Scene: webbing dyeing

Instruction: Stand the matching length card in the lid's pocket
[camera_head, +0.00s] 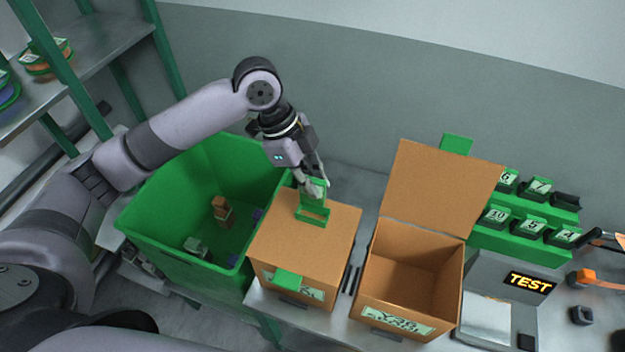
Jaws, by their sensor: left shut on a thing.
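My left gripper (316,186) is over the closed cardboard box (270,238), its fingers pointing down and shut on a small green-edged card (319,198). The card is upright, with its lower end at the green pocket (312,219) on the lid. I cannot tell how deep it sits in the pocket, and its number is not readable. Other numbered cards (536,226) stand in a green stepped rack (560,252) at the right; 6, 7, 10, 5 and 4 seem to show. My right gripper is not in view.
An open cardboard box (412,285) with its lid raised stands right of the closed one. A green bin (165,245) with a few small items is at the left. A device with a TEST display (530,283) is at the right. A shelf (100,50) stands at upper left.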

